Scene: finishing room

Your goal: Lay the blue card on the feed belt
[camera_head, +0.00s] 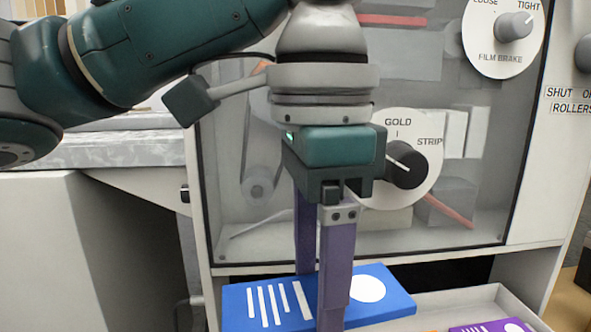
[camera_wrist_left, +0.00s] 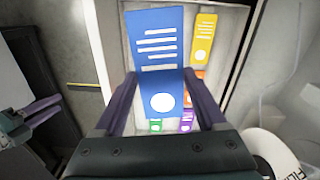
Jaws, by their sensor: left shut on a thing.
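The blue card (camera_head: 375,300) is a thick flat piece with white bars and a white disc. My left gripper (camera_head: 322,315) comes down on it from above, one finger on the near side and one behind. It is shut on the card. In the left wrist view the blue card (camera_wrist_left: 158,50) runs between the two fingers (camera_wrist_left: 160,88), above or in a pale tray (camera_wrist_left: 235,50); I cannot tell whether it touches the bottom. My right gripper (camera_wrist_left: 45,112) shows at the left of that view, its opening unclear. I cannot identify the feed belt for certain.
The tray holds a yellow card (camera_wrist_left: 203,38), a purple card (camera_head: 490,326), and orange and green ones. A machine with a clear cover and a GOLD/STRIP dial (camera_head: 405,165) stands close behind the left gripper. A grey slab (camera_head: 110,150) lies left of the machine.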

